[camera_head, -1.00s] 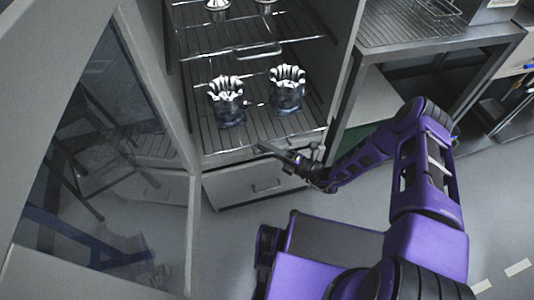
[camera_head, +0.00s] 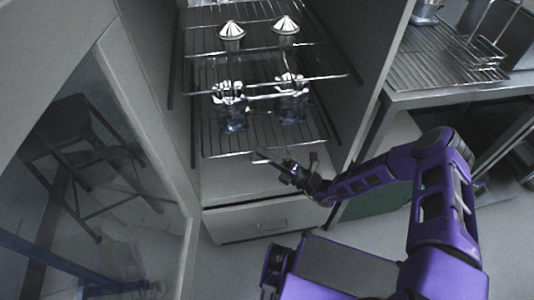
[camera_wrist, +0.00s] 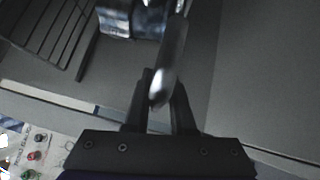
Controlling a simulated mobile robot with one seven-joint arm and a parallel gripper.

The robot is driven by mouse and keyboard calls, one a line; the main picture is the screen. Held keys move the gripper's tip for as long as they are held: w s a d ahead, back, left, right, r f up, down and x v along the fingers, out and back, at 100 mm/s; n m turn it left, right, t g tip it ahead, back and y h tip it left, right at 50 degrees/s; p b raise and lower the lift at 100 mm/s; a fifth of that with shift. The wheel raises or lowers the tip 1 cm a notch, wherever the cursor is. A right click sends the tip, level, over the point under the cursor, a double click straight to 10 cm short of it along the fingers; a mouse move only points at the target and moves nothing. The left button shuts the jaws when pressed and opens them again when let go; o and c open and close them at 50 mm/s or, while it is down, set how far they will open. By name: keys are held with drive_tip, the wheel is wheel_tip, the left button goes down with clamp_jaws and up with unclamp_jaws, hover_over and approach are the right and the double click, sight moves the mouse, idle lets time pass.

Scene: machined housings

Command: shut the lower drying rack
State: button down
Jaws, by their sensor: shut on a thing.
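The lower drying rack (camera_head: 214,145) is a wire shelf in the open cabinet, carrying two dark metal housings with scalloped bright tops, a left housing (camera_head: 232,115) and a right housing (camera_head: 292,105). Its front edge sits behind the cabinet's front, with bare cabinet floor showing below. My gripper (camera_head: 268,160) is at the middle of this front edge. In the wrist view my gripper (camera_wrist: 160,95) is shut on a shiny rounded metal bar, the rack handle (camera_wrist: 170,65). Where the handle joins the rack is hidden.
An upper rack (camera_head: 262,52) holds two cone-topped metal parts. A glass cabinet door (camera_head: 110,140) stands open on the left. A closed drawer (camera_head: 255,222) is below. A bench with a wire rack (camera_head: 440,65) stands on the right.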

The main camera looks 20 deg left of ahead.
drive_tip(key=shift+w+a+r, duration=0.1)
drive_tip(key=shift+w+r, duration=0.3)
drive_tip(key=shift+r, duration=0.05)
drive_tip(key=c, duration=0.9)
unclamp_jaws()
drive_tip(key=shift+c, duration=0.2)
drive_tip(key=shift+o, duration=0.3)
drive_tip(key=shift+s+f, duration=0.1)
drive_tip(key=shift+f, duration=0.1)
drive_tip(key=v, duration=1.7)
drive_tip(key=shift+s, duration=0.1)
